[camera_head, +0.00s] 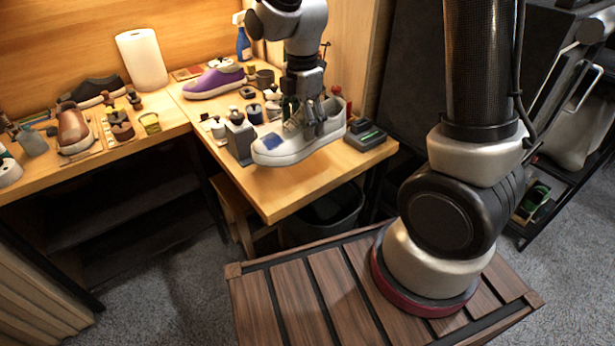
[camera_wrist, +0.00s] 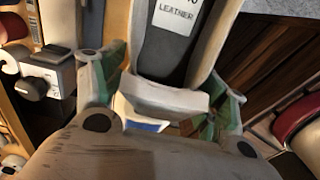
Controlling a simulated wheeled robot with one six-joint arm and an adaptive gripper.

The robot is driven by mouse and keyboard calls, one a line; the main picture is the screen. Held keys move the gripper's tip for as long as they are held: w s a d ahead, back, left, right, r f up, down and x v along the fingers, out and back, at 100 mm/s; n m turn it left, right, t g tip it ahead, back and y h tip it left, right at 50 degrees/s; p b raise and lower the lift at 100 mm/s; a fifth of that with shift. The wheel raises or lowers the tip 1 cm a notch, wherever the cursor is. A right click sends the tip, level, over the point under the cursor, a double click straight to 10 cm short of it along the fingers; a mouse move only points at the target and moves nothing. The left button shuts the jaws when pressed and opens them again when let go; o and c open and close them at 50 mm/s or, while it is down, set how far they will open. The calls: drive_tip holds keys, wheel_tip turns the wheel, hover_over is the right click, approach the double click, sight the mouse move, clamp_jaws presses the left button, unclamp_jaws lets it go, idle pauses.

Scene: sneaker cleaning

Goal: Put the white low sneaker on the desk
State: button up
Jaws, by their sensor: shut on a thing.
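The white low sneaker (camera_head: 285,148) is in my gripper (camera_head: 312,118), over the right-hand part of the wooden desk (camera_head: 275,192). Its toe points left toward the near edge and has a blue patch. In the wrist view, the sneaker (camera_wrist: 195,50) lies between the two green-sided fingers of my gripper (camera_wrist: 160,105). A label reading "LEATHER" shows inside it. Part of its side is hidden by my gripper in the head view.
A grey box-like item (camera_head: 239,138) stands close left of the sneaker. A dark device (camera_head: 366,137) lies to its right. A purple shoe (camera_head: 213,80), small jars and a paper towel roll (camera_head: 142,60) stand farther back. The desk's front corner is clear.

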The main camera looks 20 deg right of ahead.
wheel_tip(320, 180, down, 10)
drive_tip(key=shift+w+r, duration=0.1)
drive_tip(key=shift+r, duration=0.1)
drive_tip(key=shift+f, duration=0.1)
drive_tip(key=o, duration=1.2)
drive_tip(key=shift+o, duration=0.2)
